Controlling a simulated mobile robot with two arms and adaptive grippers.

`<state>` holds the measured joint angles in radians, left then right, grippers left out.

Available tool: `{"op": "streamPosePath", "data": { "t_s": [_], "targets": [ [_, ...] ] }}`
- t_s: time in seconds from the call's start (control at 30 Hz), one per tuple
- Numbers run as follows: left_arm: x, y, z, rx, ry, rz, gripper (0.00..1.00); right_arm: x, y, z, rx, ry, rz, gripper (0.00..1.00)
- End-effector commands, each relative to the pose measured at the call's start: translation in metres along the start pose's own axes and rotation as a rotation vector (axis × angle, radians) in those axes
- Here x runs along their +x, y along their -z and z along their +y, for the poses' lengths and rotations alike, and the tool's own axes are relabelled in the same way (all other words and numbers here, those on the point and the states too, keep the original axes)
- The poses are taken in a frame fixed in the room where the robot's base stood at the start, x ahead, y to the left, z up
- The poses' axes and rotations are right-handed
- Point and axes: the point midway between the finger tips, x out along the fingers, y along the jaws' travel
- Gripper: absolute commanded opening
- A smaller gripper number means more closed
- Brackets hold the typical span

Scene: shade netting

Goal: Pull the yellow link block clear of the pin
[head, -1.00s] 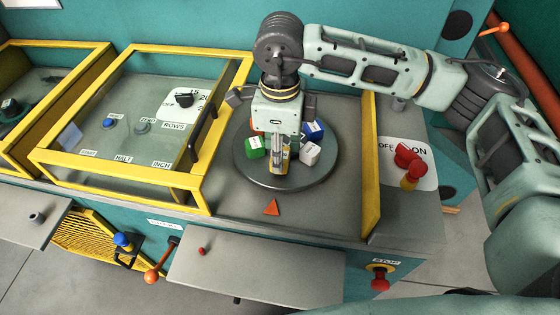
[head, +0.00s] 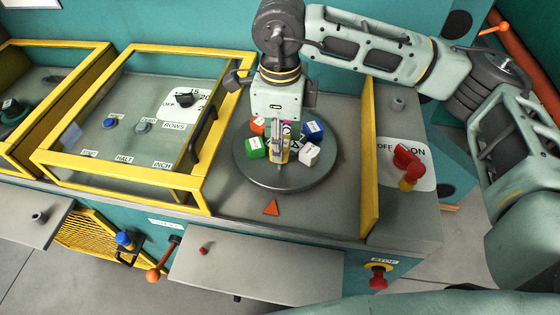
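The yellow link block (head: 283,153) is on the round grey turntable (head: 262,178), at the front of a ring of coloured blocks. It is partly covered by the fingers of my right gripper (head: 277,148), which reach down over it from behind. The fingers look close together, seen nearly edge-on. I cannot tell whether they grip the block. No pin can be made out; the gripper and blocks hide the middle of the ring. My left gripper is not in view.
Around the yellow block are green (head: 254,148), orange (head: 257,126), blue (head: 313,130) and white (head: 308,154) blocks. A yellow-framed cover (head: 205,172) stands left. A yellow rail (head: 370,170) and a red lever (head: 406,160) stand right. The turntable's front is clear.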

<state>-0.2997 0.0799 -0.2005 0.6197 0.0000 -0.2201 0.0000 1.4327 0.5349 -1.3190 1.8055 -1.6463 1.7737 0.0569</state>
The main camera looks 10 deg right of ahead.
Motion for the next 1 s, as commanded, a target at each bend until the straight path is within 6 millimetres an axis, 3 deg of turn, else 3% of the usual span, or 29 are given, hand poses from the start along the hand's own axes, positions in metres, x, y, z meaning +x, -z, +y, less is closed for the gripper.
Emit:
{"op": "streamPosePath", "data": {
  "t_s": [0.27, 0.8, 1.0],
  "targets": [
    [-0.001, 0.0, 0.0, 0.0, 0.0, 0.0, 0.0, -0.002, 0.0, 0.0, -0.001, 0.001, -0.001, 0.0],
    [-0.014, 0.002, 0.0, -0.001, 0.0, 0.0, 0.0, -0.04, -0.001, 0.0, 0.0, 0.001, -0.002, 0.0],
    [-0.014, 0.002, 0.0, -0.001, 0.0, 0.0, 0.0, -0.041, -0.001, 0.0, -0.001, 0.001, -0.001, 0.0]
  ]
}}
